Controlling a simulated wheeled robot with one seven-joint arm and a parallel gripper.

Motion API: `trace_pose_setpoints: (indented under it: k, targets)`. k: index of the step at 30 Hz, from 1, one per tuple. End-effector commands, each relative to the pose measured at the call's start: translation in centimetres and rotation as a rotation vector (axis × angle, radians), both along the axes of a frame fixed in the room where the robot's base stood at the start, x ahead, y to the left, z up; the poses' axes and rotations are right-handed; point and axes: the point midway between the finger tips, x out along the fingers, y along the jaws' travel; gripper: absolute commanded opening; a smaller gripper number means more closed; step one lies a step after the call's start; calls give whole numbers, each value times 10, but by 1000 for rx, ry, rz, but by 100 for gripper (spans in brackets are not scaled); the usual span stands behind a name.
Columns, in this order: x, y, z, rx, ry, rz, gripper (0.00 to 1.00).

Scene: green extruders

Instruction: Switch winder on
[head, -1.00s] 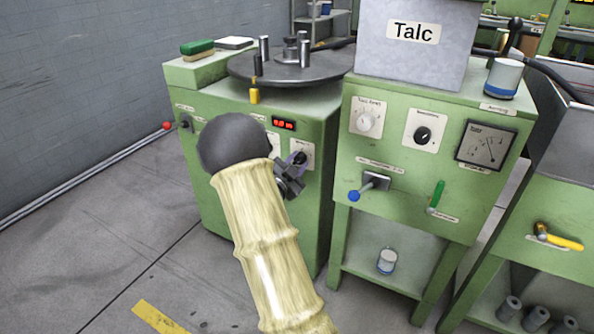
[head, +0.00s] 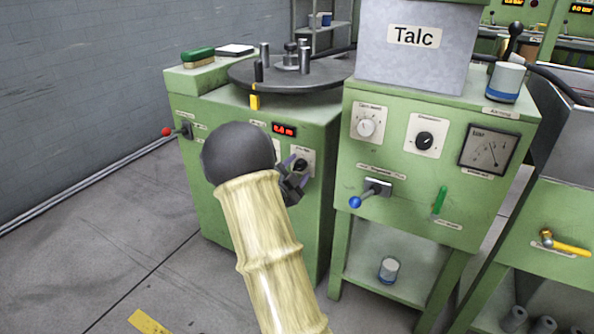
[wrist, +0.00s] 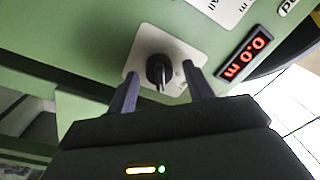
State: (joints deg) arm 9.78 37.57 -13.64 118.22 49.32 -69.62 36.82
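The winder is the green cabinet (head: 215,130) on the left, with a dark round turntable (head: 285,75) on top. A black rotary knob on a white plate sits on its front panel; in the wrist view the knob (wrist: 159,72) lies between and just beyond my two fingertips. A red digital display (wrist: 243,54) beside it reads 0.0 m. My gripper (head: 290,172) is at the knob plate in the head view, partly hidden by my arm. In the wrist view my gripper (wrist: 160,92) is open, its purple-grey fingers on either side of the knob. I cannot tell whether they touch it.
A red-tipped lever (head: 175,131) sticks out on the cabinet's left. To the right stands another green machine (head: 435,170) with a Talc box (head: 415,65), dials, a blue-tipped lever (head: 368,194) and a green handle (head: 440,199). The floor at left is clear.

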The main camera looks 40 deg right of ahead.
Motion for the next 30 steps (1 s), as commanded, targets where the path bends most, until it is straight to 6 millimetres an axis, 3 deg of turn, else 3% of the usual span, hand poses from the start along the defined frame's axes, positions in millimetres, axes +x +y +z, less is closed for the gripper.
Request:
trace_pose_setpoints:
  k: [11,30]
  targets:
    - [-3,8,0,0,2,1,51]
    - [-50,118,-4,0,5,6,51]
